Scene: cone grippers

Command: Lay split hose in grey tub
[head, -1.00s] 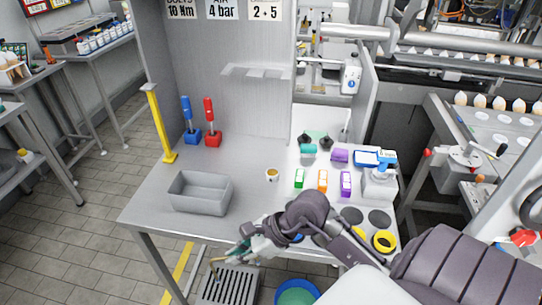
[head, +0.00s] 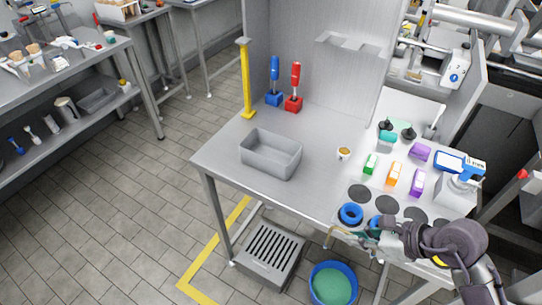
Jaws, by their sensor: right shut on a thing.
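The grey tub (head: 266,168) stands on the left part of the metal worktable, open at the top and empty. My right gripper (head: 352,238) is at the table's front edge, to the right of the tub and nearer to me. It is shut on a thin, curved piece, which I take to be the split hose (head: 330,236); it sticks out to the left of the fingers. The piece is small here, and its split cannot be made out. My left gripper is not in view.
A blue ring (head: 350,213) sits beside my right gripper. A small cup (head: 344,153) and coloured blocks stand behind. A yellow post (head: 246,80) and blue and red tools (head: 294,88) stand behind the tub. The table between tub and cup is clear.

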